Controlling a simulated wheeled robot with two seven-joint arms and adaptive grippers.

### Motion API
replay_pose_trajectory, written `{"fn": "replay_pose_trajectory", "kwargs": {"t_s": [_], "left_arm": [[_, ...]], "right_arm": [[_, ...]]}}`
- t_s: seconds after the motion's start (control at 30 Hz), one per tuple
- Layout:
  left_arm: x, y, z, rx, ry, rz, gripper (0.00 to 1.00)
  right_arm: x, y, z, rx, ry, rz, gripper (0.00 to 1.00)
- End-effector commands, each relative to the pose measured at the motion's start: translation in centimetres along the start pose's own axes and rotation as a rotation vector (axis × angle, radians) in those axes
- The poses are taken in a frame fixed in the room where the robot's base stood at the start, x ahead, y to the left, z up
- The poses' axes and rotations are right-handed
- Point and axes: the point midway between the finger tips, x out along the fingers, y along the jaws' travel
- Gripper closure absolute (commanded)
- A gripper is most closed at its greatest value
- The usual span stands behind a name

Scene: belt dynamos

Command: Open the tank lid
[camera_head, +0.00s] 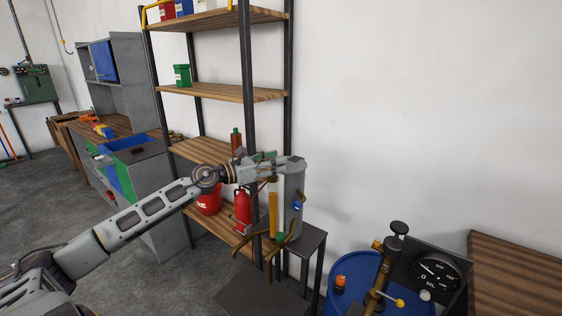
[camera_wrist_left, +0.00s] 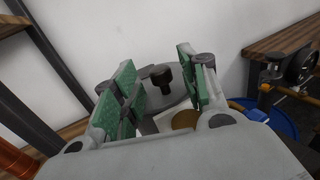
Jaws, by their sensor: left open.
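The tank (camera_head: 294,205) is a grey upright cylinder on a small dark metal stand (camera_head: 312,240) against the wall. In the left wrist view its round grey lid (camera_wrist_left: 178,99) is seen from above, with a dark knob (camera_wrist_left: 161,76) on it. The lid looks shut. My left gripper (camera_head: 280,160) is at the top of the tank, partly hiding the lid in the head view. In the left wrist view its green-padded fingers (camera_wrist_left: 158,68) are open, with the knob showing between them. Contact cannot be told. My right gripper is not in view.
A shelf rack (camera_head: 248,90) stands just behind and left of the tank, with a red extinguisher (camera_head: 243,208) on it. A blue drum (camera_head: 345,280) with a pump and a gauge (camera_head: 438,272) stands at the right. The wall above is bare.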

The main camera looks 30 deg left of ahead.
Motion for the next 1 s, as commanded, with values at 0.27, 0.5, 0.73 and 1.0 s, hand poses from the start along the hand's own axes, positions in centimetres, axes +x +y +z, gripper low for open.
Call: {"fn": "replay_pose_trajectory", "kwargs": {"t_s": [0.27,0.5,0.73,1.0], "left_arm": [[1.0,0.0,0.1,-0.001,-0.001,0.000,0.57],[1.9,0.0,0.1,0.001,-0.002,0.000,0.57],[2.4,0.0,0.1,0.001,0.000,0.001,0.57],[2.6,0.0,0.0,0.001,0.000,0.000,0.57]], "right_arm": [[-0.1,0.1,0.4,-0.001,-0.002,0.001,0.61],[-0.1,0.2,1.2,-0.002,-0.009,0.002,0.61],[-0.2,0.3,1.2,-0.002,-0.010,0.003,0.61],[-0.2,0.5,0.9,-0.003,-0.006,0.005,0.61]]}}
